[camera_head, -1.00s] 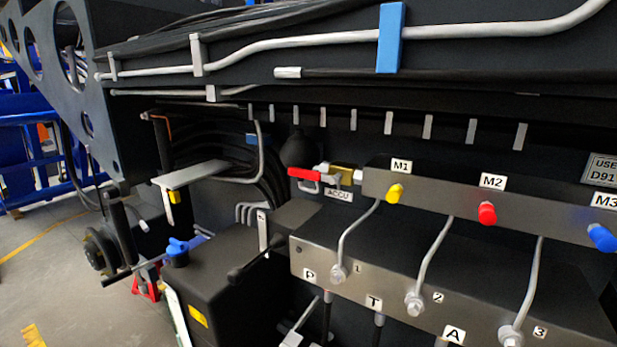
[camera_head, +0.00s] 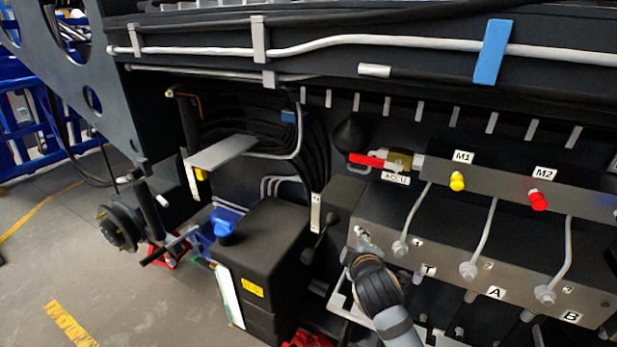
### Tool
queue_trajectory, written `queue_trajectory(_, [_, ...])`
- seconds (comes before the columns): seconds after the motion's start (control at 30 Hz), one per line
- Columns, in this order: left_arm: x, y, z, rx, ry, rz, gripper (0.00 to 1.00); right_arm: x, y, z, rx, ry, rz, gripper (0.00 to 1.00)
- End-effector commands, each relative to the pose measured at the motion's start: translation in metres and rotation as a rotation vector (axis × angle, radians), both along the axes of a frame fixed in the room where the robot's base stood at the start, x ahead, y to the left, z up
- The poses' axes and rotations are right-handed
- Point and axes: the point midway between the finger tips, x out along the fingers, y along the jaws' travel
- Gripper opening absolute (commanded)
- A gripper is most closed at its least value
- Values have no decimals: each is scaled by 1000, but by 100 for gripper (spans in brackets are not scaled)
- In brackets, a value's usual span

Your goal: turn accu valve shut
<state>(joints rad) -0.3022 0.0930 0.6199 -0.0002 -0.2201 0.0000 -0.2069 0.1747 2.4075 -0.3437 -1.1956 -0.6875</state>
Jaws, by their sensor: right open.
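The accu valve has a red lever handle (camera_head: 367,160) that lies roughly level and points left from its brass-coloured body (camera_head: 399,160). The ACCU label (camera_head: 396,178) sits just below it. My right gripper (camera_head: 361,241) reaches up from the bottom of the head view. It is open, below the valve and apart from it, in front of the left end of the valve block. Its fingertips are small and hard to make out. My left gripper is not in view.
The metal valve block (camera_head: 480,245) with bent pipes lies right of my gripper. A yellow cap (camera_head: 457,182) and a red cap (camera_head: 538,201) stick out above it. A black tank (camera_head: 265,250) with a blue cap (camera_head: 222,229) stands left. The floor at lower left is open.

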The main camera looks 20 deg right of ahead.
Motion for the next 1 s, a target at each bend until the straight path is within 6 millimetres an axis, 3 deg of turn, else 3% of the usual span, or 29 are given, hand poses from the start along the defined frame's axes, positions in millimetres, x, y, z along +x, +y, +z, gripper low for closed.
queue_trajectory(0.03, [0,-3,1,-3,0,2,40,9,-5,44,-117,-71,22,44])
queue_trajectory(0.1, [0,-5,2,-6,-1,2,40,14,-10,96,-283,-147,39,44])
queue_trajectory(0.2, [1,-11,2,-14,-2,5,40,13,-15,146,-450,-212,39,44])
queue_trajectory(0.27, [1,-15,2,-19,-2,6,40,12,-16,162,-507,-231,36,44])
queue_trajectory(0.47, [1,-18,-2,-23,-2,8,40,13,-17,168,-541,-240,35,44])
queue_trajectory(0.67, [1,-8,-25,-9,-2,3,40,38,-31,166,-545,-241,32,44])
queue_trajectory(0.73, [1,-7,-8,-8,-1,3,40,53,-38,173,-542,-234,34,44])
queue_trajectory(1.0, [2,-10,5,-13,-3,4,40,96,-59,171,-535,-235,34,44])
